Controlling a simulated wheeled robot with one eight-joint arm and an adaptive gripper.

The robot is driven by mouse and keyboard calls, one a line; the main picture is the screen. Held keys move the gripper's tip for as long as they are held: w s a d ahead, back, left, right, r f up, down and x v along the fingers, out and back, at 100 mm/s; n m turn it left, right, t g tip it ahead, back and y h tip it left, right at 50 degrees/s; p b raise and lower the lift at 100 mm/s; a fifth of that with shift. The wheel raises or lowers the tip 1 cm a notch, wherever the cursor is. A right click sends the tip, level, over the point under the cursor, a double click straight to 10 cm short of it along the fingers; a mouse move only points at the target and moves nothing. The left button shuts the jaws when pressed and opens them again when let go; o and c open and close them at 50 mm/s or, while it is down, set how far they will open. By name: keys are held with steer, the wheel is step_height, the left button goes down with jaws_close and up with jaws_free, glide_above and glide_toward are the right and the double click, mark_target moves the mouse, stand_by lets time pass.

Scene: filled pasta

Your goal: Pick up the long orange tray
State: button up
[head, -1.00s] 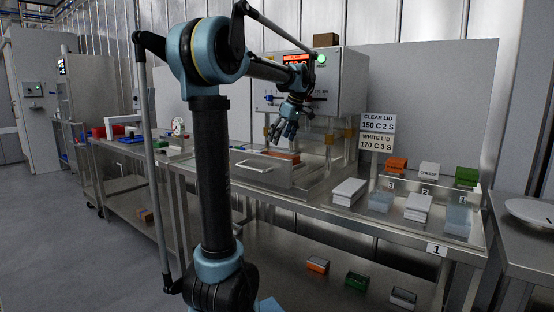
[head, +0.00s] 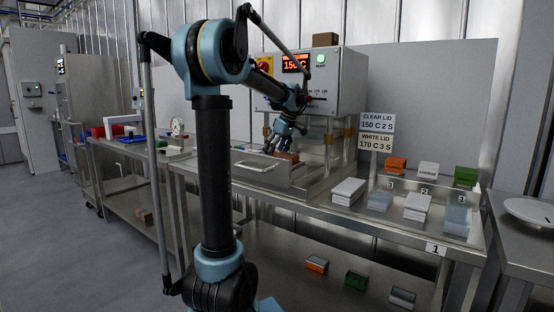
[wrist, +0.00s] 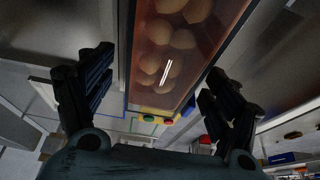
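The long orange tray (head: 288,157) sits at the sealing machine on the steel bench, mostly hidden by my gripper in the head view. In the wrist view the tray (wrist: 187,75) runs lengthwise between my fingers, with pale round pasta pieces under a shiny clear cover. My gripper (head: 280,143) is just above the tray in the head view. In the wrist view my gripper (wrist: 160,80) is open, with one finger on each side of the tray and a visible gap on both sides.
The sealing machine (head: 345,85) stands behind the tray, its display showing 150 C. A metal frame (head: 258,164) lies left of the tray. Lid stacks (head: 349,191) and small coloured boxes (head: 397,164) are on the right. A red bin (head: 98,131) is farther left.

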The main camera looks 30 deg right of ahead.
steer(key=c, duration=1.2)
